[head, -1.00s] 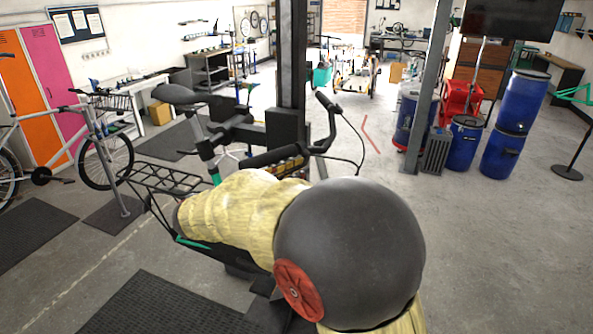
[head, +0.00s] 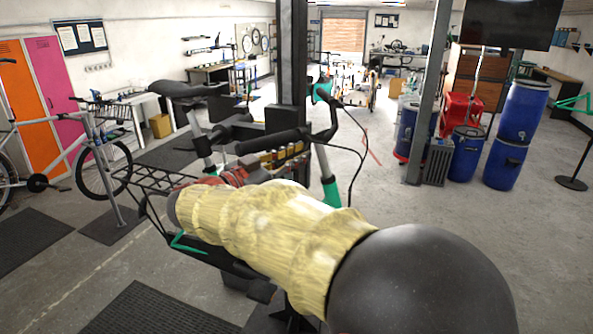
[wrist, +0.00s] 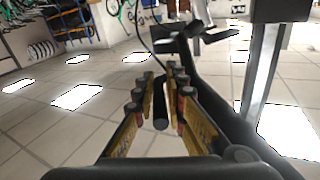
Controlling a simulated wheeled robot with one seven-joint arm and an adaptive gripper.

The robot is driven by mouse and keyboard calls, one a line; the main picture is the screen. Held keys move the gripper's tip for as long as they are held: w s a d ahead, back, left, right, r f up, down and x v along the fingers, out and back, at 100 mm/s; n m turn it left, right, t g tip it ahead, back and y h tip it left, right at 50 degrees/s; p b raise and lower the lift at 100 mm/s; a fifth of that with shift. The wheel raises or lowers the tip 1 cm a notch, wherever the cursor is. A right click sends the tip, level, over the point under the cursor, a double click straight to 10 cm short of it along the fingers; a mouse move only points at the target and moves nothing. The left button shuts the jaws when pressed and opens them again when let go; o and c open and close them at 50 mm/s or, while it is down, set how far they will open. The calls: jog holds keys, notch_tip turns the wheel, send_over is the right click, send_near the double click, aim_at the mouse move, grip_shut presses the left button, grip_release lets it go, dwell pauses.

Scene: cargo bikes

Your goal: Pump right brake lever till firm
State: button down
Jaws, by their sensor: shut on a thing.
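The cargo bike's handlebar (head: 333,132) crosses the middle of the head view, with its dark near grip (head: 270,141) pointing toward me. My gripper (head: 287,154) is beside this grip, its yellow and dark fingers partly hidden by my arm. In the wrist view my gripper (wrist: 160,98) has its fingers close around a thin dark rod, which appears to be the right brake lever (wrist: 161,113). A thicker dark tube, apparently the grip (wrist: 235,123), runs along the right, outside the fingers. The lever is not clear in the head view.
The bike's saddle (head: 186,89) and black rear rack (head: 150,182) are left of the handlebar. A dark post (head: 290,60) stands just behind. Blue barrels (head: 505,163) and a grey column (head: 428,95) are at right. Open floor lies right of the bike.

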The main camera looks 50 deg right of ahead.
jog(key=shift+s+d+f+n+t+b, duration=0.15)
jog(key=shift+s+f+n+t+b, duration=0.4)
jog(key=shift+b, duration=2.75)
jog(key=n+t+b, duration=0.1)
jog(key=b, duration=0.3)
jog(key=n+t+b, duration=0.1)
jog(key=t+b, duration=0.1)
jog(key=b, duration=0.1)
jog(key=n+t+b, duration=0.1)
jog(key=b, duration=0.3)
jog(key=shift+s+d+f+t+h+b, duration=0.15)
jog(key=shift+s+d+t+h+b, duration=0.15)
jog(key=shift+s+d+t+h, duration=0.1)
jog(key=shift+r+b, duration=0.25)
jog(key=shift+b, duration=0.1)
jog(key=c, duration=1.9)
grip_release()
jog(key=shift+s+d+r+t, duration=0.1)
jog(key=shift+t, duration=0.25)
jog(key=v, duration=1.2)
